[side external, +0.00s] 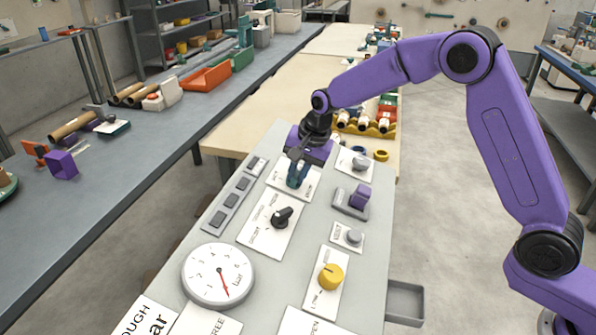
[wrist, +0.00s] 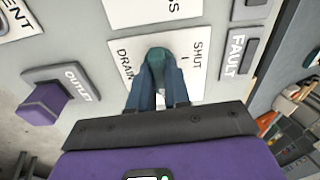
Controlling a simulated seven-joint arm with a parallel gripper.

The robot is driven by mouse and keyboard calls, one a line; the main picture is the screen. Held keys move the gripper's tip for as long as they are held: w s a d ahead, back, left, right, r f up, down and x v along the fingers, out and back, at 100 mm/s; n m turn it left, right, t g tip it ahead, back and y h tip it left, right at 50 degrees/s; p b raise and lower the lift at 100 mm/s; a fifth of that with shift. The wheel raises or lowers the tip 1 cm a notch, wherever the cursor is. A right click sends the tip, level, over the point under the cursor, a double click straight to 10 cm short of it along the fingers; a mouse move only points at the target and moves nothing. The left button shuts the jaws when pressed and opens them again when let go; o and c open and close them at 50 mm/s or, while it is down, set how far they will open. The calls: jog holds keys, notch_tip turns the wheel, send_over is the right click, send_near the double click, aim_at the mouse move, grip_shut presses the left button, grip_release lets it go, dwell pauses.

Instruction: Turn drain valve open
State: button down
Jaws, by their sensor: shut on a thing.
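The drain valve is a teal knob (wrist: 158,58) on a white plate (wrist: 146,38) marked "DRAIN" and "SHUT" in the wrist view. In the side view the knob (side external: 294,180) is largely covered by my gripper (side external: 296,172), above the white plate (side external: 280,189) near the far end of the grey panel. My gripper in the wrist view (wrist: 159,80) has its two blue-grey fingers closed on either side of the knob. The knob's lower part and its pointing direction are hidden by the fingers.
Nearby on the panel (side external: 367,270) are a purple outlet switch (side external: 359,197), a black selector knob (side external: 282,217), a yellow knob (side external: 330,277), a round dial gauge (side external: 218,275) and a fault indicator (wrist: 238,55). A long bench (side external: 90,190) with loose parts stands at left.

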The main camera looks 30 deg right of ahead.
jog(key=shift+m, duration=0.4)
jog(key=c, duration=1.1)
grip_release()
jog(key=shift+r, duration=0.1)
jog(key=v, duration=1.7)
jog(key=shift+r, duration=0.15)
jog(key=s+d+f+n+g, duration=0.1)
jog(key=s+f+n, duration=0.1)
jog(key=s+n, duration=0.55)
jog(key=s+f+n+g, duration=0.1)
jog(key=s+f+n, duration=0.25)
jog(key=s, duration=0.65)
jog(key=s+d+f+n, duration=0.2)
jog(key=s+d+n, duration=0.1)
jog(key=s, duration=0.3)
jog(key=s+d+f+n+h, duration=0.1)
jog(key=s+d+f+n, duration=0.1)
jog(key=s+d+n, duration=0.2)
jog(key=s+d+f+n+g, duration=0.1)
jog(key=s+d+n, duration=0.3)
jog(key=s, duration=0.5)
jog(key=shift+s+d+f+h, duration=0.3)
jog(key=shift+f, duration=0.15)
